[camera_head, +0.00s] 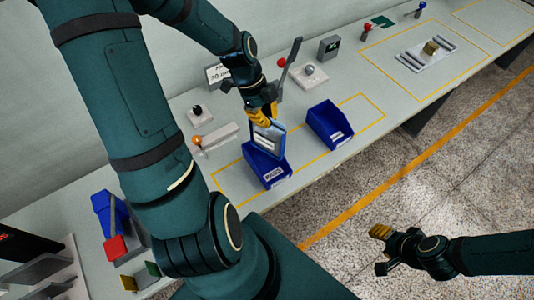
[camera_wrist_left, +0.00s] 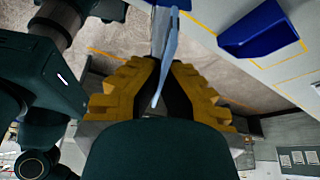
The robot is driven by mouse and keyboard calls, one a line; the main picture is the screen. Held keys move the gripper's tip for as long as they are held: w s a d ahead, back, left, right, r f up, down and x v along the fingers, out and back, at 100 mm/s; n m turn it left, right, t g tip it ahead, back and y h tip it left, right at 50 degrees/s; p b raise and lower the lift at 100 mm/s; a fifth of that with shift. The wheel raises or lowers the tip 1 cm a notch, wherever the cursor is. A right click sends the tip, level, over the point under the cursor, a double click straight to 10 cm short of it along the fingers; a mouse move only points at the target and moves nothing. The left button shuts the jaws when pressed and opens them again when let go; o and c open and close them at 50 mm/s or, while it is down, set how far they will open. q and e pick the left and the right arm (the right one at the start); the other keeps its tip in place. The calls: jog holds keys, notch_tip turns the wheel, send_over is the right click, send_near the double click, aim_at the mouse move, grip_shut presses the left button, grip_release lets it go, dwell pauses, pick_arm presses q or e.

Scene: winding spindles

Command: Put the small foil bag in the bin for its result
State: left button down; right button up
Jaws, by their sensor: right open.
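My left gripper (camera_head: 263,118) is shut on the small foil bag (camera_head: 268,139), which looks pale with a blue border. The bag hangs upright over the left blue bin (camera_head: 268,178), and its lower part overlaps the bin's opening; I cannot tell how deep it is. In the left wrist view the bag (camera_wrist_left: 170,45) shows edge-on between the yellow fingers (camera_wrist_left: 163,75). A second blue bin (camera_head: 330,124) stands to the right and looks empty; it also shows in the left wrist view (camera_wrist_left: 255,32). Both bins have white labels too small to read. My right gripper (camera_head: 382,250) is open and empty, over the floor.
Behind the bins are a small sign (camera_head: 217,74), a grey lever (camera_head: 291,60) and a plate with a ball (camera_head: 309,72). An orange-knobbed device (camera_head: 213,137) lies left of the bins. A yellow outline surrounds the bins. The bench front edge is clear there.

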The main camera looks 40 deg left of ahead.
aim_at(267, 138)
pick_arm(q)
jog(key=shift+w+a, duration=0.1)
notch_tip(267, 138, down, 7)
notch_tip(267, 138, down, 2)
jog(key=shift+f+b, duration=0.15)
jog(key=shift+b, duration=0.2)
jog(key=shift+f, duration=0.25)
jog(key=shift+f, duration=0.15)
jog(key=c, duration=1.1)
grip_release()
jog(key=shift+c, duration=0.2)
